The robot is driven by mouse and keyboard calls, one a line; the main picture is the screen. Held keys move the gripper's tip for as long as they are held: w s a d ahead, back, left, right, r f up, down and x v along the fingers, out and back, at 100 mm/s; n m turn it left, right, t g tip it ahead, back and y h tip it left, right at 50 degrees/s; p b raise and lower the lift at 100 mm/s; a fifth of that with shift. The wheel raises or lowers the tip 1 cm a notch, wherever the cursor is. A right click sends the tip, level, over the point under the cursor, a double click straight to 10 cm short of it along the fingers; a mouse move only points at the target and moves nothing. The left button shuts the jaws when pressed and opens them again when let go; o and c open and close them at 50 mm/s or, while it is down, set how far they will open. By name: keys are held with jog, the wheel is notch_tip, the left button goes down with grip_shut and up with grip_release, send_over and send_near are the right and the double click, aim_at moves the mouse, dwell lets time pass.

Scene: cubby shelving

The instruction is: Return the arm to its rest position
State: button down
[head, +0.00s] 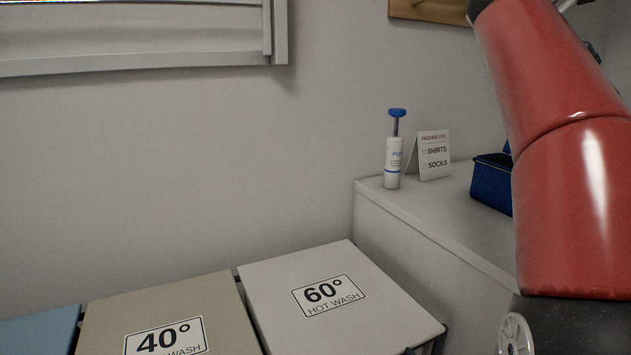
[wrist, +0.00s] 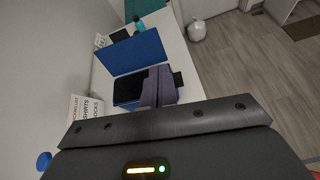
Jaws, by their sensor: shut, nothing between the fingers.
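My red arm fills the right side of the head view, partly covering the white counter and the blue box behind it. My gripper (wrist: 172,122) shows in the wrist view as a dark bar with screws above a black housing with a lit indicator. It is shut and nothing is seen held in it. It appears to be above the counter, near the open blue case, and I cannot tell the exact gap. My gripper's fingertips are not clearly seen in the head view.
The white counter (head: 440,222) bears a blue-capped pump bottle (head: 393,163), a packing list card (head: 433,155) and a blue case (head: 491,183); its open blue lid (wrist: 130,53) and dark folded items (wrist: 158,86) show too. A 60° bin lid (head: 285,270) and 40° lid (head: 150,300) are below. Floor (wrist: 240,60) is open at right.

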jog(key=s+a+f+m+y, duration=0.4)
jog(key=s+a+f+m, duration=0.2)
jog(key=f, duration=0.7)
jog(key=s+a+f+m+y, duration=0.3)
jog(key=s+a+f+m, duration=0.3)
jog(key=f, duration=0.7)
jog(key=s+a+f+m+y, duration=0.4)
jog(key=s+a+f+m, duration=0.2)
jog(key=a+f, duration=0.7)
jog(key=f+m, duration=0.1)
jog(key=m, duration=0.1)
jog(key=shift+s+m+t+y, duration=0.3)
jog(key=shift+m+t, duration=0.1)
